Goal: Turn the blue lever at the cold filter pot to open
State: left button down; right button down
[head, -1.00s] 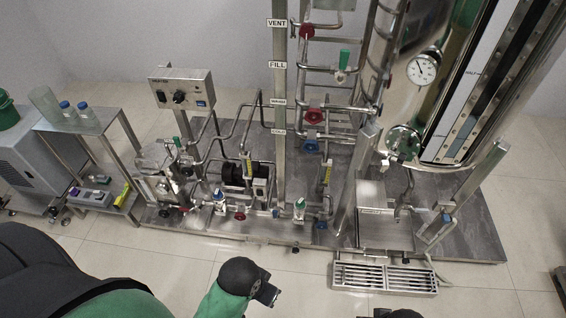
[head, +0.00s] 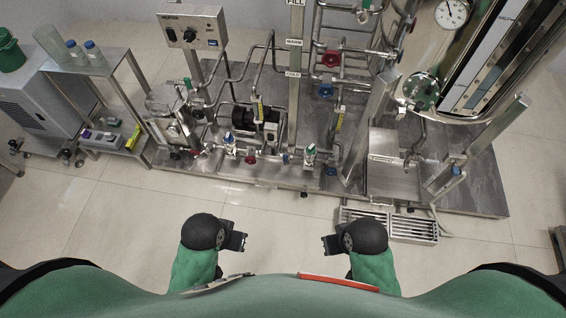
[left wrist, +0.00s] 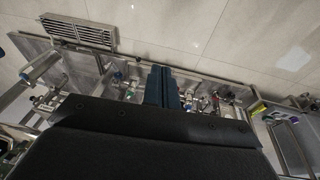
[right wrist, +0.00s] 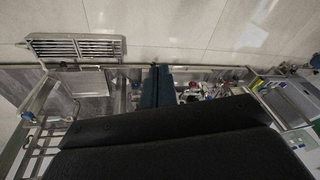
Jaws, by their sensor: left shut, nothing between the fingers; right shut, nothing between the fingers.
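Small blue parts sit low along the front of the skid in the head view: one at a small valve (head: 229,138), one at the front edge (head: 331,171) and one at the right post (head: 456,170). I cannot tell which belongs to the cold filter pot, or how its lever is turned. A COLD label (head: 293,73) is on the upright post. My left gripper (head: 245,241) and right gripper (head: 325,244) are apart from the skid, over the floor in front of it. Both are shut and empty. The closed fingers show in the left wrist view (left wrist: 161,86) and right wrist view (right wrist: 157,86).
The steel skid (head: 480,185) carries pipes, red and blue handwheels and a control box (head: 190,27). A floor grate (head: 412,229) lies at its front right. A trolley (head: 95,63) with bottles stands at the left.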

jog(key=shift+w+d, duration=0.1)
jog(key=shift+w, duration=0.2)
